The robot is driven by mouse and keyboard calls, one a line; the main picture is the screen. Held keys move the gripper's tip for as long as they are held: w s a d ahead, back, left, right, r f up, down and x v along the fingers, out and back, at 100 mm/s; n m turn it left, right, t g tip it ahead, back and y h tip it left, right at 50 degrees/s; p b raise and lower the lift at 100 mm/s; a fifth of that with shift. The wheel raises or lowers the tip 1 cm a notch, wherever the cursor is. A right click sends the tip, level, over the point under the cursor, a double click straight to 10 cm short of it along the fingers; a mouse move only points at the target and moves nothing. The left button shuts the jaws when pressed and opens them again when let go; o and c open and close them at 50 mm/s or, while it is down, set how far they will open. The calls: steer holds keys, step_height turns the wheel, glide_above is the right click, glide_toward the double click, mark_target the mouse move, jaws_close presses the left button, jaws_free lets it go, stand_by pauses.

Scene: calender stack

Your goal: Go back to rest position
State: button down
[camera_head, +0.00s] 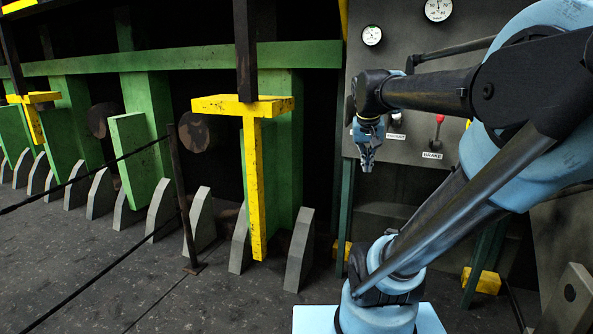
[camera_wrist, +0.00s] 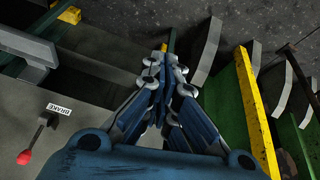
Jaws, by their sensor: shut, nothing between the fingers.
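My gripper (camera_head: 367,158) hangs pointing down in front of the grey control panel (camera_head: 400,60) in the head view. Its fingers are shut and empty. In the wrist view my gripper (camera_wrist: 167,65) fills the middle, with its fingertips close together. A lever with a red knob (camera_head: 439,119), labelled BRAKE, stands on the panel to the right of the gripper. The red knob also shows at the lower left of the wrist view (camera_wrist: 24,157). The gripper is apart from this lever. Another label (camera_head: 395,137) sits beside the gripper; its lever is largely hidden.
Two round gauges (camera_head: 438,9) are on the panel top. A yellow T-shaped post (camera_head: 256,180) and green frames (camera_head: 148,110) stand at left, with several grey wedge blocks (camera_head: 300,250) along the floor. A thin post (camera_head: 183,200) carries cables. Dark floor (camera_head: 130,280) lies open at lower left.

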steer(key=s+a+f+n+g+y, duration=0.1)
steer(key=s+a+f+n+g, duration=0.1)
steer(key=s+f, duration=1.4)
step_height(320, 180, down, 3)
steer(key=shift+a+f+n+y, duration=0.1)
steer(key=shift+a+n+y, duration=0.25)
steer(key=shift+a, duration=0.2)
steer(key=shift+w+f, duration=0.15)
steer(key=shift+w, duration=0.2)
